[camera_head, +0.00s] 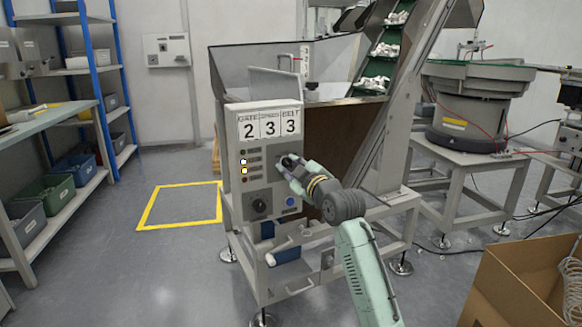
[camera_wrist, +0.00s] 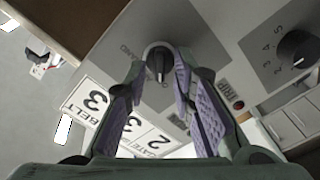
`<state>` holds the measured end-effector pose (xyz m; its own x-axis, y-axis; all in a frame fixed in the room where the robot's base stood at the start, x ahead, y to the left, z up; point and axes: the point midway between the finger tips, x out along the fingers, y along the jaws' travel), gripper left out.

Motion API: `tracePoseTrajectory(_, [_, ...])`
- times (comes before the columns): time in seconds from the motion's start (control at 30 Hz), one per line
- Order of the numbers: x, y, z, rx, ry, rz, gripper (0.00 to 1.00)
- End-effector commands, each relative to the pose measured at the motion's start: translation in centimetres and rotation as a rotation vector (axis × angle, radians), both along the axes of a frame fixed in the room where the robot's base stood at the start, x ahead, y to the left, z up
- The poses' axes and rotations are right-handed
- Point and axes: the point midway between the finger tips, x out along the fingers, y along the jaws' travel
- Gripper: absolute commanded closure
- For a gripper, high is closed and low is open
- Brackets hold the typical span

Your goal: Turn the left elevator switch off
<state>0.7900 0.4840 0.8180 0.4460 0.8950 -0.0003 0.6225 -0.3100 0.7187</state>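The grey control panel (camera_head: 270,185) stands on the front of the hopper machine. In the wrist view, a black rotary switch (camera_wrist: 159,62) with a pale round collar sits on the panel, its handle pointing roughly along the picture's vertical. My gripper (camera_head: 284,160) is at the panel's upper right, and it hides this switch in the head view. In the wrist view, my gripper (camera_wrist: 160,72) is open, with one finger on each side of the switch. Gaps show between the fingers and the handle. The lettering beside the switch is too unclear to read fully.
A numbered black dial (camera_wrist: 297,49) sits on the panel. A 2-3-3 sign (camera_head: 270,125) stands above. A cardboard box (camera_head: 520,285) is at lower right.

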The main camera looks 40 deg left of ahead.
Motion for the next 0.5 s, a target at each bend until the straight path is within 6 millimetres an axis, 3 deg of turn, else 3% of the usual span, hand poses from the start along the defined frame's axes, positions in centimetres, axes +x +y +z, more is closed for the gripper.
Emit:
tracePoseTrajectory(0.33, [0.0,-0.1,0.0,0.001,0.001,-0.001,0.72])
tracePoseTrajectory(0.5, [-0.8,-1.8,0.0,0.002,0.001,-0.001,0.72])
